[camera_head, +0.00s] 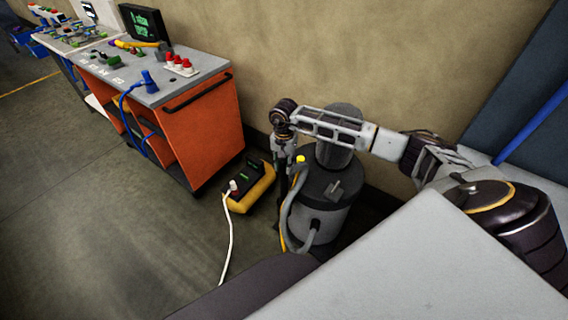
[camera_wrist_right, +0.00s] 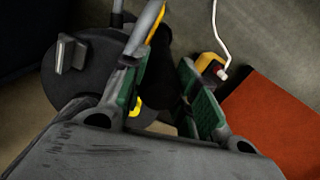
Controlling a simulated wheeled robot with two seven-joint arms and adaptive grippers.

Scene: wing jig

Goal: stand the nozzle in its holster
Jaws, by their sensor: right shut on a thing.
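My right gripper (camera_head: 283,150) hangs beside the grey, dark-lidded canister vacuum (camera_head: 322,215). In the right wrist view its green-padded fingers (camera_wrist_right: 165,100) are closed around a dark, long piece, the nozzle (camera_wrist_right: 158,70). A grey hose with a yellow stripe (camera_head: 288,215) runs from beside the gripper down to the vacuum. A small yellow part (camera_head: 300,159) shows next to the gripper. A grey bracket stands on the vacuum's lid (camera_wrist_right: 70,53); I cannot tell whether it is the holster. The nozzle's lower end is hidden. My left gripper is out of view.
An orange workbench (camera_head: 205,130) with tools on its grey top stands to the left. A yellow and black box (camera_head: 250,188) with a white cable lies on the floor between bench and vacuum. The wall is close behind. Open floor lies at front left.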

